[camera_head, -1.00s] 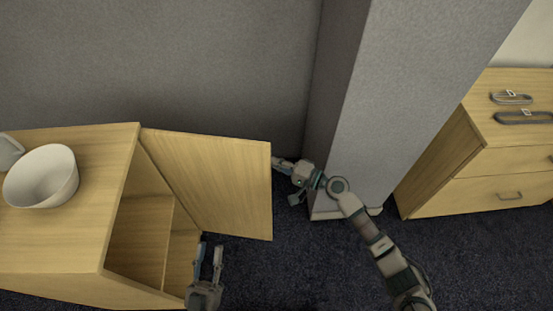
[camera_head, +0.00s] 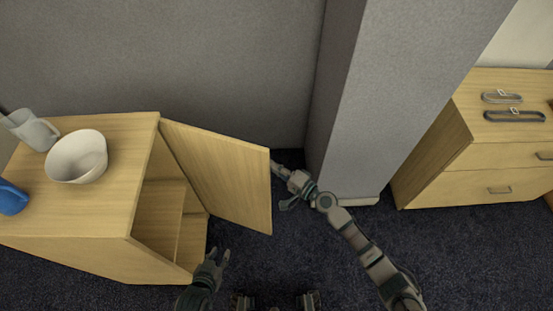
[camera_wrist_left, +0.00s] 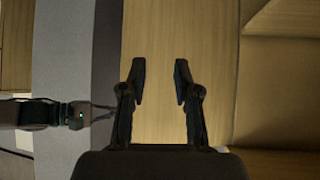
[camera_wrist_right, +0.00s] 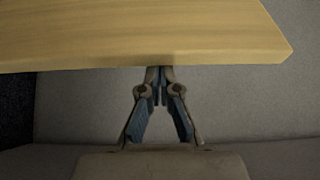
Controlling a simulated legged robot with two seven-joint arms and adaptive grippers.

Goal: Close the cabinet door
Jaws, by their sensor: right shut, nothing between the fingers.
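The wooden cabinet (camera_head: 85,225) stands at the left in the head view, with its door (camera_head: 222,178) swung open to the right and shelves showing inside. My left gripper (camera_head: 218,256) is in front of the cabinet opening. In the left wrist view the left gripper (camera_wrist_left: 160,80) is open and empty, facing the door (camera_wrist_left: 215,70).
A white bowl (camera_head: 77,157), a clear pitcher (camera_head: 32,130) and a blue object (camera_head: 11,198) stand on the cabinet. A grey pillar (camera_head: 375,100) is behind my right arm. A drawer unit (camera_head: 480,160) stands at the right. Dark carpet (camera_head: 300,255) is clear in front.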

